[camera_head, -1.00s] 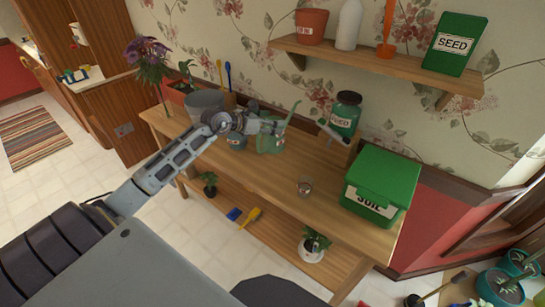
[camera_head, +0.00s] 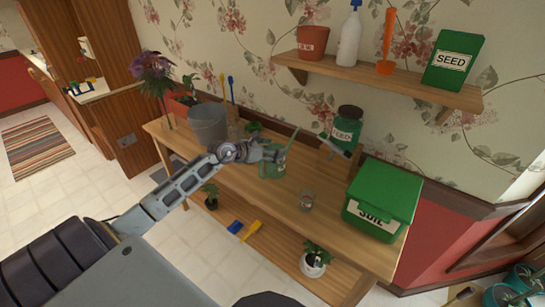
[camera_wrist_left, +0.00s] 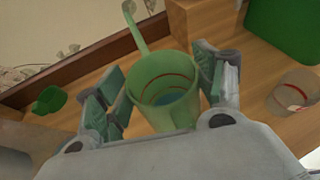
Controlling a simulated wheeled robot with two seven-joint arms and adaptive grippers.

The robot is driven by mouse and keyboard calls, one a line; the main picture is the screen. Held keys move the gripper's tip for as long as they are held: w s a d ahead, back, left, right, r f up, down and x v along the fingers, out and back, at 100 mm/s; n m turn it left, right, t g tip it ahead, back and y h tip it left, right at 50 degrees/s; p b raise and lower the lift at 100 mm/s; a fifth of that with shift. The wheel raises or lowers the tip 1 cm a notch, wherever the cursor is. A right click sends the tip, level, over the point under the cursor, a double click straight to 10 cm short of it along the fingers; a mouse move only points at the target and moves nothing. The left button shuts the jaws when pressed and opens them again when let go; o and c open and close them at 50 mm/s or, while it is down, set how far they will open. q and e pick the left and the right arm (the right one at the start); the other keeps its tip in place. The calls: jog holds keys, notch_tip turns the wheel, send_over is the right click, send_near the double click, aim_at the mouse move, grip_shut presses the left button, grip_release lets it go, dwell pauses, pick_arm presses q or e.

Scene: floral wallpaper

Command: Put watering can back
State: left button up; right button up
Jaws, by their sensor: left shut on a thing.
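The green watering can (camera_head: 272,163) is at the middle of the wooden table (camera_head: 243,190), with its spout pointing up and to the right. My left gripper (camera_head: 270,152) is shut on it from the left side. In the left wrist view the watering can (camera_wrist_left: 165,85) is between the fingers of my left gripper (camera_wrist_left: 165,92), its open top facing the camera and its spout rising at the upper left. I cannot tell whether its base touches the table. My right gripper is not in view.
A grey bucket (camera_head: 207,124) stands left of the can, and a green jar (camera_head: 346,129) behind it to the right. A glass (camera_head: 306,201) and the green soil bin (camera_head: 383,196) stand to the right.

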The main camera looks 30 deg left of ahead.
pick_arm(q)
notch_tip(320, 180, down, 3)
jog(key=shift+f, duration=0.1)
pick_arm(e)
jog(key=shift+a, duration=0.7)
pick_arm(q)
jog(key=shift+f, duration=0.1)
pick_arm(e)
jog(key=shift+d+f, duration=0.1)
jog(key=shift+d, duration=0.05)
pick_arm(q)
jog(key=o, duration=1.9)
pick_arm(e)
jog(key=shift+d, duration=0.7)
